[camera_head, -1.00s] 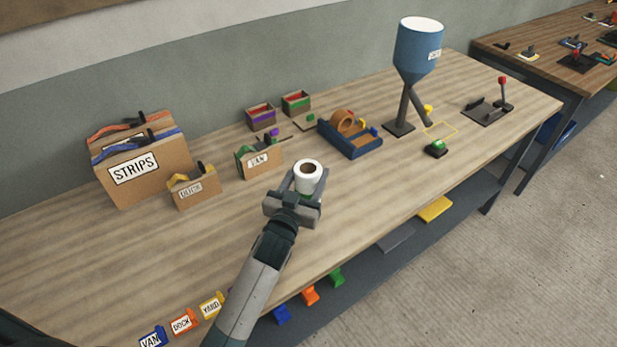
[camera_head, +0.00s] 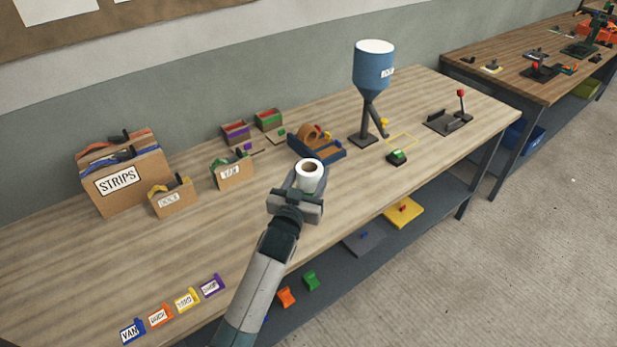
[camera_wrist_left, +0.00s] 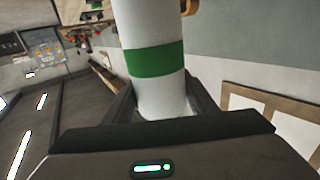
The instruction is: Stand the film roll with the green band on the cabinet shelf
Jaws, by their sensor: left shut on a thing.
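The film roll (camera_head: 310,177) is a white tube with an open core and stands upright in my left gripper (camera_head: 304,187). In the left wrist view the film roll (camera_wrist_left: 152,75) shows a green band around its middle. My left gripper (camera_wrist_left: 150,110) is shut on its lower part. In the head view the roll is over the front part of the long wooden bench (camera_head: 60,264); I cannot tell its exact height above the top. No cabinet shelf can be made out clearly. My right gripper is not in view.
A carton marked STRIPS (camera_head: 119,180), smaller labelled boxes (camera_head: 231,170) and a blue tape holder (camera_head: 326,152) stand along the bench. A blue hopper (camera_head: 373,68) stands farther right. Coloured tags (camera_head: 186,300) lie at the front left. Grey floor (camera_head: 500,260) is clear at right.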

